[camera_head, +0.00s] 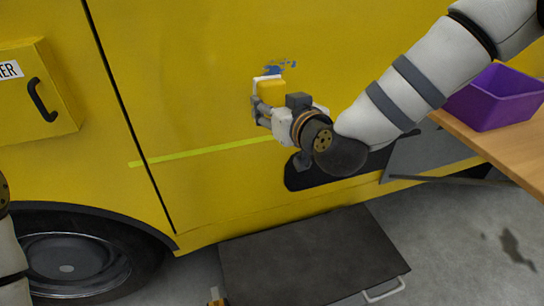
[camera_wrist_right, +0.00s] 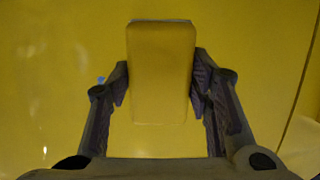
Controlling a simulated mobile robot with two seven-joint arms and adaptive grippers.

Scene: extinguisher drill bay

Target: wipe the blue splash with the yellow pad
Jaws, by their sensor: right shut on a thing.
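The blue splash (camera_head: 279,67) is a patch of small spots on the yellow vehicle side (camera_head: 200,70), just above my right gripper. My right gripper (camera_head: 264,93) is shut on the yellow pad (camera_head: 271,89), which has a white edge along its top. In the right wrist view the pad (camera_wrist_right: 160,75) stands upright between the two dark fingers (camera_wrist_right: 160,85). A small bit of blue (camera_wrist_right: 101,79) shows left of the pad there. I cannot tell whether the pad touches the panel. My left arm shows only in part at the left edge; its gripper is out of view.
A yellow box with a dark handle (camera_head: 42,100) sticks out at the left. A purple bin (camera_head: 495,97) stands on a wooden table (camera_head: 480,145) at the right. A dark flat platform (camera_head: 305,255) lies below, and a wheel (camera_head: 70,265) is at lower left.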

